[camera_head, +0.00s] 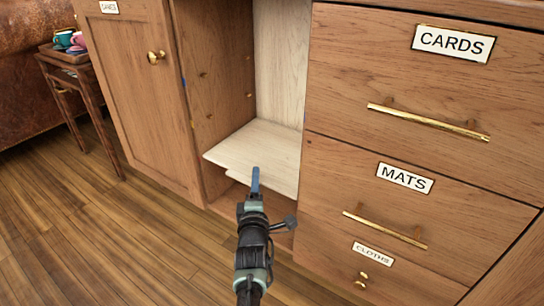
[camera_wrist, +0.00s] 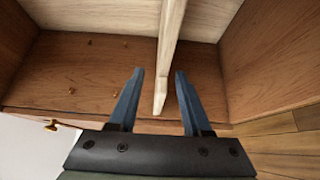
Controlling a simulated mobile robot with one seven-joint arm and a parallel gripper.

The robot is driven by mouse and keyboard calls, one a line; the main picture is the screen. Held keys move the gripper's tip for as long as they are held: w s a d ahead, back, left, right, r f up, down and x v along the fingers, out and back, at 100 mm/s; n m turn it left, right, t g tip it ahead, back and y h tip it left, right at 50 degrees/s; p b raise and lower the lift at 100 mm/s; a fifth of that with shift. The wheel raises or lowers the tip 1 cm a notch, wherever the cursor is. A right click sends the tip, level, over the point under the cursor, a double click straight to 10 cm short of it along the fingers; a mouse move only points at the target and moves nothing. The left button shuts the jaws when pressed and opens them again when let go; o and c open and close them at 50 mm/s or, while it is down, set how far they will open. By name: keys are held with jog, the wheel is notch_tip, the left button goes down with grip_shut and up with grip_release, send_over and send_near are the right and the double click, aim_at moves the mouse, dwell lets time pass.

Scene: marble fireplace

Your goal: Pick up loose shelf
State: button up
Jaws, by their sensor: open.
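The loose shelf (camera_head: 252,146) is a pale wooden board lying level inside the open cabinet bay, its front edge jutting out slightly. In the wrist view the shelf (camera_wrist: 172,40) shows edge-on as a narrow pale strip. My gripper (camera_head: 255,172) is at the shelf's front edge. Its two blue fingers (camera_wrist: 159,72) are open, one on each side of the shelf's front end, with visible gaps to both. In the head view one finger overlaps the board, and the other cannot be made out.
The cabinet's left inner wall (camera_head: 215,80) has several small pegs. A closed door (camera_head: 130,100) with a brass knob is on the left. Drawers labelled CARDS (camera_head: 400,85) and MATS (camera_head: 340,180) have protruding handles close on the right. Open wooden floor (camera_head: 100,220) lies front left.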

jog(key=w+b, duration=0.3)
jog(key=shift+d+f, duration=0.15)
jog(key=shift+f, duration=0.2)
jog(key=shift+w+r, duration=0.2)
jog(key=shift+w, duration=0.25)
grip_shut()
dwell(0.8)
jog(key=shift+r, duration=0.2)
